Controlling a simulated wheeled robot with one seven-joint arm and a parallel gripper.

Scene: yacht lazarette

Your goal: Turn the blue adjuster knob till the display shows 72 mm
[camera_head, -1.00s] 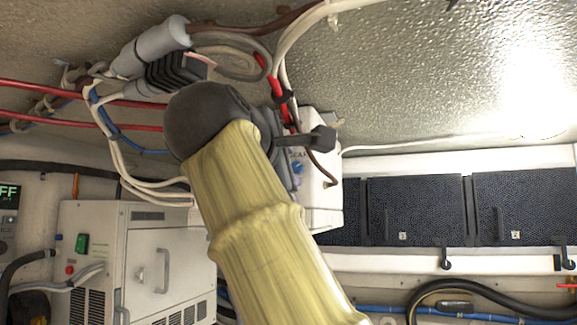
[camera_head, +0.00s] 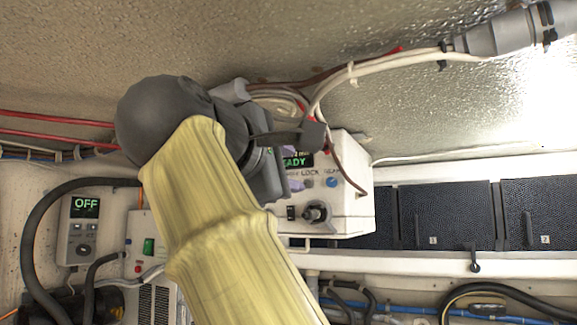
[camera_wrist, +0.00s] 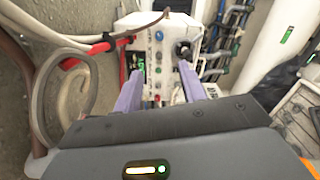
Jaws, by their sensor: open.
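A white control box (camera_head: 346,210) hangs below the ceiling right of my arm. A small blue knob (camera_head: 331,182) is on its front face; it also shows near the top of the wrist view (camera_wrist: 159,35). A display (camera_head: 298,161) with green letters ending in "ADY" is partly hidden by my arm; no mm figure is readable. A larger black knob (camera_head: 315,212) sits lower on the face. My gripper (camera_wrist: 160,73) has its two lavender fingers apart, pointing at the box face, with nothing between them. I cannot tell whether they touch it.
Cables and a grey connector (camera_head: 500,30) run along the ceiling above the box. A brown cable crosses the box's right side. A grey unit (camera_head: 80,230) reading "OFF" is on the left wall. Dark panels (camera_head: 455,215) line the right wall.

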